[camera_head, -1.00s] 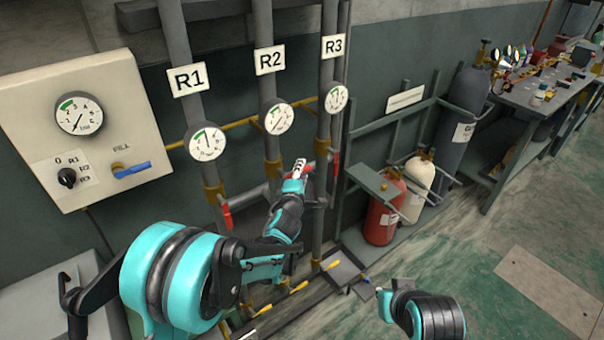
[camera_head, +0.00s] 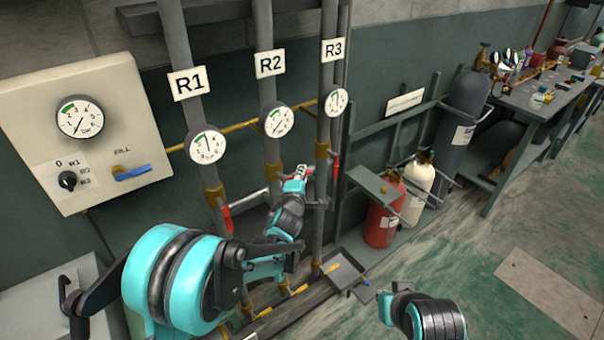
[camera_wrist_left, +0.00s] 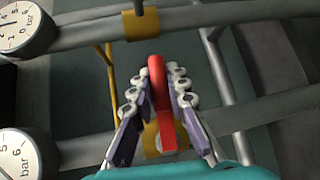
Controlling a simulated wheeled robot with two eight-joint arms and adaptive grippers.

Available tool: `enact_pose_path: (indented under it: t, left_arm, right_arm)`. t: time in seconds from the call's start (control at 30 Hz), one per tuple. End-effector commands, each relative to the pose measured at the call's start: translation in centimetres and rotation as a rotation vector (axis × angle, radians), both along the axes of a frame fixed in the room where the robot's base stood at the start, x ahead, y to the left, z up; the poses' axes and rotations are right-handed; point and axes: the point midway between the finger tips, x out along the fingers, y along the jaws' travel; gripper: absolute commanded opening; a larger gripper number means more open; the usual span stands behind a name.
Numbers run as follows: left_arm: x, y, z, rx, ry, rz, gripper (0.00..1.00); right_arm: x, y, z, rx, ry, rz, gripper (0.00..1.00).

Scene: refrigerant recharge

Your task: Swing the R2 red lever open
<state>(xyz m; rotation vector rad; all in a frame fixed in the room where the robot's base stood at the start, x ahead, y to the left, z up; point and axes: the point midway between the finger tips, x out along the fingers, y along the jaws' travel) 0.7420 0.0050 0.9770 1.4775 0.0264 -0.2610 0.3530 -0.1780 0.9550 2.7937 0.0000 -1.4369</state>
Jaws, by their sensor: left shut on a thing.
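My left gripper (camera_head: 300,173) is at the R2 pipe (camera_head: 272,165), below its round gauge (camera_head: 278,121) and to the right of the pipe. In the left wrist view the red lever (camera_wrist_left: 158,85) lies between the two fingers, which are shut on it. There the lever runs across the line of its pipe, with its lower end at a brass valve body (camera_wrist_left: 152,140). In the head view my gripper mostly hides this lever. My right arm (camera_head: 435,315) shows at the bottom; its fingers cannot be made out clearly.
The R1 red lever (camera_head: 227,218) hangs to the left, and the R3 red lever (camera_head: 336,166) is close on the right. A control panel (camera_head: 110,100) is at far left. Red (camera_head: 384,215) and white (camera_head: 419,180) cylinders stand to the right. A grey tray (camera_head: 345,268) lies below.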

Motion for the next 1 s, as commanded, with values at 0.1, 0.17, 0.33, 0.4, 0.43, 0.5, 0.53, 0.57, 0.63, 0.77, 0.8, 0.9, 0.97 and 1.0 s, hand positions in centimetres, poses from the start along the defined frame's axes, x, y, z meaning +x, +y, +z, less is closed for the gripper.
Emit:
enact_pose_path:
  t: [0.1,0.17,0.33,0.4,0.43,0.5,0.53,0.57,0.63,0.77,0.8,0.9,0.97,1.0]
  left_arm:
    - [0.0,-0.1,-0.1,0.049,0.037,-0.001,0.00]
    - [0.0,-0.1,-0.3,0.084,0.062,-0.001,0.00]
    - [-0.1,0.0,-1.1,0.203,0.149,-0.002,0.00]
    - [-0.2,0.1,-1.5,0.258,0.188,-0.002,0.00]
    - [-0.2,0.2,-1.6,0.280,0.205,-0.001,0.00]
    - [-0.3,0.3,-2.0,0.336,0.244,-0.002,0.00]
    - [-0.4,0.4,-2.1,0.358,0.261,-0.001,0.00]
    - [-0.4,0.5,-2.3,0.382,0.278,-0.001,0.00]
    - [-0.5,0.6,-2.6,0.436,0.317,-0.002,0.00]
    - [-0.8,1.0,-3.3,0.536,0.390,-0.001,0.00]
    - [-0.8,1.1,-3.4,0.566,0.412,-0.001,0.00]
    - [-1.1,1.4,-3.8,0.645,0.468,-0.001,0.00]
    - [-1.2,1.6,-4.1,0.689,0.501,-0.001,0.00]
    - [-1.3,1.7,-4.2,0.721,0.524,-0.002,0.00]
  right_arm:
    - [0.0,0.0,0.7,0.000,0.000,0.000,0.00]
    - [0.0,0.0,1.0,0.000,0.000,0.000,0.00]
    - [0.0,0.0,2.0,0.000,0.000,0.000,0.00]
    - [0.0,0.0,2.4,0.000,0.000,0.000,0.00]
    - [0.0,0.0,2.6,0.000,0.000,0.000,0.00]
    - [0.0,0.0,3.0,0.000,0.000,0.000,0.00]
    - [0.0,0.0,3.1,0.000,0.000,0.000,0.00]
    - [0.0,0.0,3.2,0.000,0.000,0.000,0.00]
    - [0.0,0.0,3.6,0.000,0.000,0.000,0.00]
    - [0.0,0.0,4.1,0.000,0.000,0.000,0.00]
    - [0.0,0.0,4.3,0.000,0.000,0.000,0.00]
    - [0.0,0.0,4.6,0.000,0.000,0.000,0.00]
    - [0.0,0.0,4.8,0.000,0.000,0.000,0.00]
    - [0.0,0.0,4.9,0.000,0.000,0.000,0.00]
